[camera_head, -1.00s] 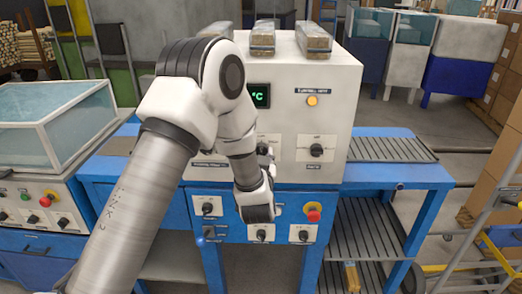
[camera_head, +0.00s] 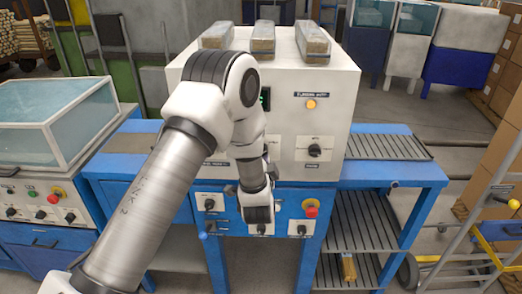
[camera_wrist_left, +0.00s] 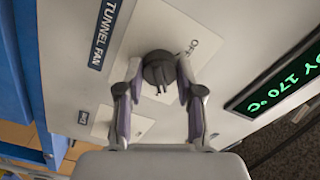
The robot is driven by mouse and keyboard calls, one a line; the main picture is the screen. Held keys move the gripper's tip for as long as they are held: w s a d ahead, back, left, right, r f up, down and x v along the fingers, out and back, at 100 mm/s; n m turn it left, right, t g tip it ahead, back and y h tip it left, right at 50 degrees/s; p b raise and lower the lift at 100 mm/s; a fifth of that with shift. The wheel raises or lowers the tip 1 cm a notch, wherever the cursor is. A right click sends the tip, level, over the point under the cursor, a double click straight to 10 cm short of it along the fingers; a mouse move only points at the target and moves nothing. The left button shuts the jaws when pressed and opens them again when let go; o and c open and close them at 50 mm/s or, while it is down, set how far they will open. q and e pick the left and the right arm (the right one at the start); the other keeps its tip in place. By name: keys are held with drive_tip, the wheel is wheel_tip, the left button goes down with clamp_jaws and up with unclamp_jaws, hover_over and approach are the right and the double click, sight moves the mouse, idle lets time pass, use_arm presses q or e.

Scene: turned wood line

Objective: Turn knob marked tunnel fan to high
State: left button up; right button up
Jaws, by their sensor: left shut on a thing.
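The tunnel fan knob (camera_wrist_left: 158,70) is a dark round knob on a pale plate on the white machine face. The dark label reading TUNNEL FAN (camera_wrist_left: 105,33) is beside it in the wrist view. My left gripper (camera_wrist_left: 160,74) is shut on this knob, one finger on each side. In the head view my left arm (camera_head: 215,110) reaches across the machine front and hides this knob and the fingertips. My right gripper is in neither view.
A green-lit display (camera_wrist_left: 285,80) reading 170 °C is near the gripper. Another knob (camera_head: 314,150), an orange lamp (camera_head: 311,104) and a red stop button (camera_head: 311,208) are on the machine front. Wrapped blocks (camera_head: 263,42) lie on top. A roller conveyor (camera_head: 388,147) extends right.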

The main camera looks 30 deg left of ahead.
use_arm(q)
drive_tip(key=shift+r+m+p, duration=0.15)
drive_tip(key=shift+m+p, duration=0.2)
drive_tip(key=shift+m, duration=0.45)
drive_tip(key=o, duration=1.1)
drive_tip(key=shift+w+d, duration=0.1)
drive_tip(key=shift+d, duration=0.05)
drive_tip(key=shift+o, duration=0.2)
drive_tip(key=v, duration=1.2)
